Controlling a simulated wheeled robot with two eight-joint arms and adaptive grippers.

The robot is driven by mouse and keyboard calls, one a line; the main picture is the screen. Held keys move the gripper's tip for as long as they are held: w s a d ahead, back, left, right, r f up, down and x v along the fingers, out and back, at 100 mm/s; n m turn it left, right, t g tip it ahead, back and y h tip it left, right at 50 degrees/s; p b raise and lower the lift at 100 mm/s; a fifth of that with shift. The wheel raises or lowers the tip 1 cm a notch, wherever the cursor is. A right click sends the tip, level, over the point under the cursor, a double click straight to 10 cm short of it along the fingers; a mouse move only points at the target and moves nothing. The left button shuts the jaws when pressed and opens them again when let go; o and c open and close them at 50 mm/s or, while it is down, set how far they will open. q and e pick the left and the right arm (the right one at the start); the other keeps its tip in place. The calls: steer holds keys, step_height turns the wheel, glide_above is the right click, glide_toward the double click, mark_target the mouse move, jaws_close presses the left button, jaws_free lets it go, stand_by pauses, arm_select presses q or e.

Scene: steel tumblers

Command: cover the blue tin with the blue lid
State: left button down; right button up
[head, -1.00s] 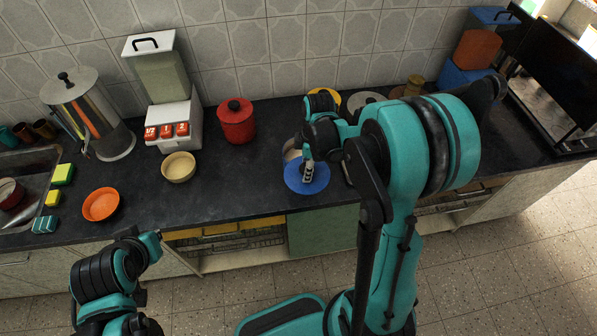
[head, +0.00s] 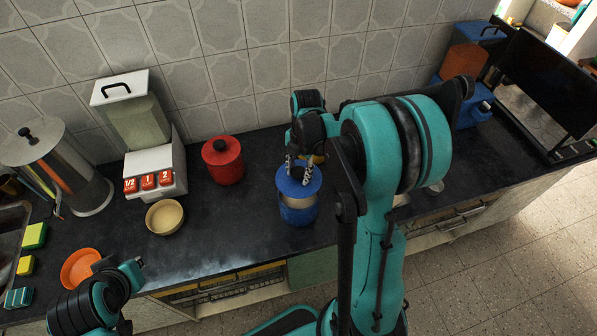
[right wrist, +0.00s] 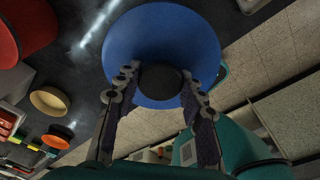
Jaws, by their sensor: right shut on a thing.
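The blue lid (head: 291,187) is held by its black knob (right wrist: 161,82) in my right gripper (head: 298,168). The right gripper's fingers are shut on the knob, one on each side, as the right wrist view (right wrist: 157,86) shows. The blue tin (head: 299,215) stands on the dark counter, with a pale band showing just below the lid. The lid overlaps the tin's top in the head view; I cannot tell whether they touch. In the right wrist view the lid (right wrist: 135,45) hides the tin. My left arm shows at lower left, but its fingers do not show.
A red canister (head: 223,160), a cream bowl (head: 164,217) and a white dispenser (head: 152,165) stand to the left on the counter. An orange bowl (head: 80,267) is at the front left. The counter (head: 235,215) between cream bowl and tin is clear.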

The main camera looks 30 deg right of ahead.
mark_target(299, 182)
steer(key=shift+s+f+b, duration=0.1)
steer(key=shift+f+b, duration=0.5)
steer(key=shift+f, duration=0.05)
steer(key=shift+f+b, duration=1.65)
steer(key=shift+f, duration=0.35)
steer(key=shift+f+b, duration=0.8)
steer(key=shift+b, duration=0.1)
steer(key=o, duration=1.3)
steer(key=shift+c, duration=0.2)
